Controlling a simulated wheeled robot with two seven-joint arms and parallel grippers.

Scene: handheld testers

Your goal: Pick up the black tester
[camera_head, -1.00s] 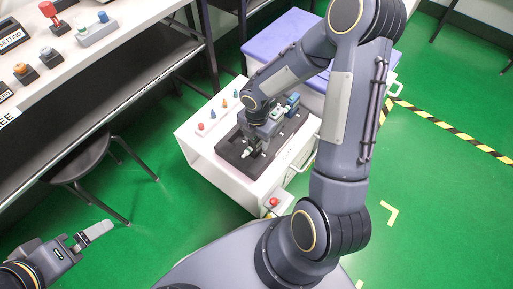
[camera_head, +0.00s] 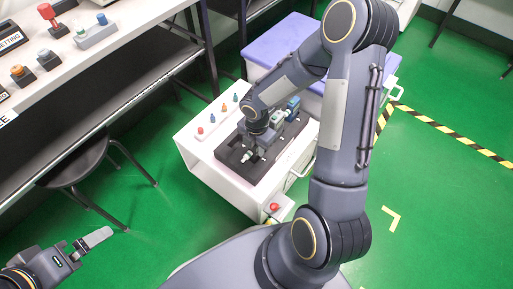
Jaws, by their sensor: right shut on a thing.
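My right gripper (camera_head: 258,149) reaches down over the dark tray (camera_head: 237,169) on top of a white cabinet. It is shut on a dark thing that I take to be the black tester; gripper and wrist hide most of it, and a pale tip shows at its front. I cannot tell whether it is clear of the tray. A blue tester (camera_head: 292,104) and a pale green-white one (camera_head: 277,117) are at the tray's far end, just behind the gripper. My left gripper (camera_head: 92,241) is at lower left, away from the cabinet; its finger opening is unclear.
The white cabinet (camera_head: 215,166) has several small coloured knobs along its left side and a red button (camera_head: 274,207) at its front. A purple-lidded box (camera_head: 270,45) stands behind. A shelf bench (camera_head: 110,40) and a dark stool (camera_head: 78,160) are at left. Green floor is open at right.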

